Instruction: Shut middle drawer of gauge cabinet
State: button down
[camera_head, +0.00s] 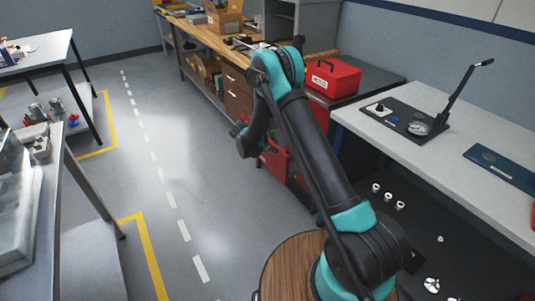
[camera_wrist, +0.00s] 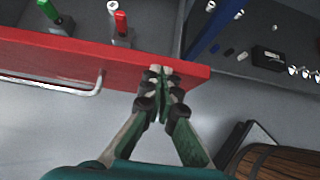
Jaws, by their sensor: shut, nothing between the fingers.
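In the wrist view, a red drawer front (camera_wrist: 60,58) with a silver bar handle (camera_wrist: 55,88) crosses the left and middle. The drawer stands open, with a green-handled item (camera_wrist: 50,12) and a red-handled item (camera_wrist: 122,25) inside. My gripper (camera_wrist: 158,72) is shut and empty, its fingertips at the right part of the drawer front; I cannot tell whether they touch it. In the head view, part of the red cabinet (camera_head: 276,160) shows behind my arm, below the bench. My arm hides much of it, and which drawer is open is unclear there.
A red toolbox (camera_head: 332,78) stands above the cabinet. A grey bench (camera_head: 440,160) with a lever fixture (camera_head: 418,125) is at the right, with small parts on its lower shelf. A wooden bench (camera_head: 205,40) is at the back. The floor aisle (camera_head: 165,130) at left is clear.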

jog(key=w+d, duration=1.1)
jog(key=d, duration=0.5)
jog(key=shift+d, duration=0.1)
